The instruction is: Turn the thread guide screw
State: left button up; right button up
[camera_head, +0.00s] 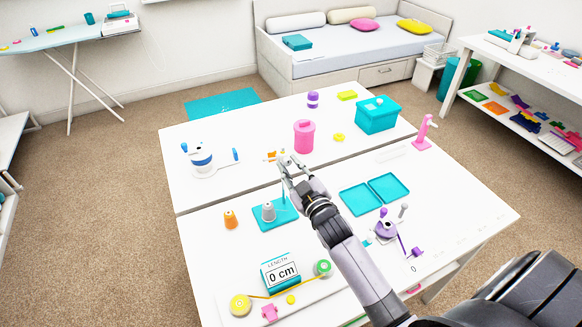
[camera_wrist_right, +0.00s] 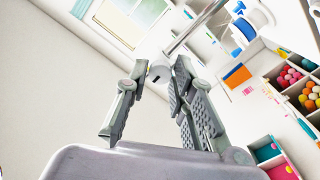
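My right gripper (camera_head: 291,165) is above the table, at the top of a thin upright post that rises from a teal stand base (camera_head: 264,224). In the right wrist view, its two fingers (camera_wrist_right: 161,72) are apart. A small white round screw head with a dark slot (camera_wrist_right: 159,76), which looks like the thread guide screw, lies between the fingertips. A thin metal rod (camera_wrist_right: 196,26) runs from it to the upper right. I cannot tell whether the fingers touch the screw. A grey thread cone (camera_head: 268,211) stands on the teal base. My left gripper is not in view.
An orange cone (camera_head: 230,219) stands left of the base. Teal trays (camera_head: 360,199) lie to the right, near a purple winder (camera_head: 386,229). A teal length counter (camera_head: 281,274) is in front. A pink canister (camera_head: 304,137) and a teal box (camera_head: 376,117) stand behind.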

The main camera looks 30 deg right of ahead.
jog(key=o, duration=0.3)
jog(key=shift+o, duration=0.2)
jog(key=s, duration=1.2)
jog(key=shift+a, duration=0.35)
jog(key=shift+s+f, duration=0.1)
